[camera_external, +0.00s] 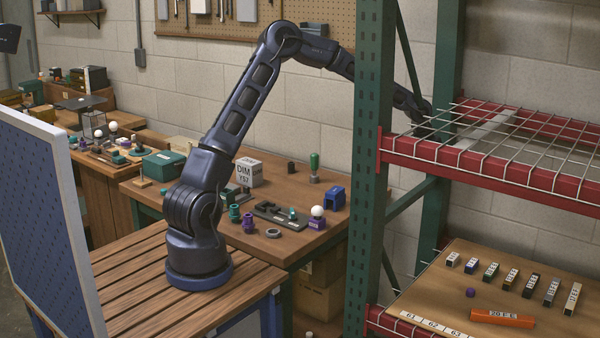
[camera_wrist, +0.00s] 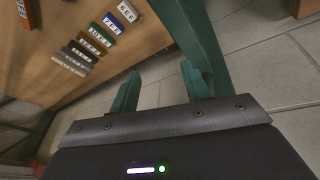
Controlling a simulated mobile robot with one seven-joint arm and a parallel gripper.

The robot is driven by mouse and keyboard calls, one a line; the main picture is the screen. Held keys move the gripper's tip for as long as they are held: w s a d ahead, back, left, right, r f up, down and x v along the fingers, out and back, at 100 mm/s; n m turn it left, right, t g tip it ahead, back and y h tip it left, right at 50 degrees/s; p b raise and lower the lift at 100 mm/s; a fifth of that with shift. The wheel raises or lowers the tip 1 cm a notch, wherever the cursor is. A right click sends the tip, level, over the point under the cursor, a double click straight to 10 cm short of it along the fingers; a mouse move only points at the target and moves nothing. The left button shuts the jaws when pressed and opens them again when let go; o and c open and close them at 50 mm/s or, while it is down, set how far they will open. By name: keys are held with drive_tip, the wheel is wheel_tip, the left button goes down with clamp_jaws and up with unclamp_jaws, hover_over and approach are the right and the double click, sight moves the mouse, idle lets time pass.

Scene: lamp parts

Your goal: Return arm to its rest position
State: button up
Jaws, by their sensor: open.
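My arm (camera_external: 240,105) rises from its base on the slatted wooden bench, bends at the top and reaches right and down behind the green rack post. In the camera view from outside, its far end passes behind the rack, and my gripper cannot be made out clearly there. In the wrist view my gripper (camera_wrist: 162,88) shows two teal fingers apart with nothing between them. Beyond the fingers are the green rack post (camera_wrist: 190,28) and the floor. The wooden lower shelf (camera_wrist: 140,45) with labelled blocks lies to the upper left.
The green rack post (camera_external: 372,150) and red-edged wire shelf (camera_external: 500,175) stand close to my arm. The lower shelf holds several labelled blocks and an orange piece (camera_external: 502,317). The workbench (camera_external: 285,182) bears lamp parts, including a white bulb (camera_external: 317,211), and a DIM block (camera_external: 249,172).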

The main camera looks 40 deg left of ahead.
drive_tip(key=s+a+r+n+t+y, duration=0.1)
drive_tip(key=s+a+r+y, duration=0.1)
drive_tip(key=s+a+r, duration=0.85)
drive_tip(key=s+a+r+n+y, duration=0.1)
drive_tip(key=s+a+r+y, duration=0.1)
drive_tip(key=s+a+r, duration=0.9)
drive_tip(key=s+a+f, duration=0.1)
drive_tip(key=s+a, duration=0.4)
drive_tip(key=s, duration=0.4)
drive_tip(key=s+a+f+n+h, duration=0.1)
drive_tip(key=s+a, duration=0.4)
drive_tip(key=s, duration=0.4)
drive_tip(key=s+a+f+n+t, duration=0.1)
drive_tip(key=s+a, duration=0.4)
drive_tip(key=s, duration=0.4)
drive_tip(key=shift+s+f, duration=0.3)
drive_tip(key=shift+s, duration=0.1)
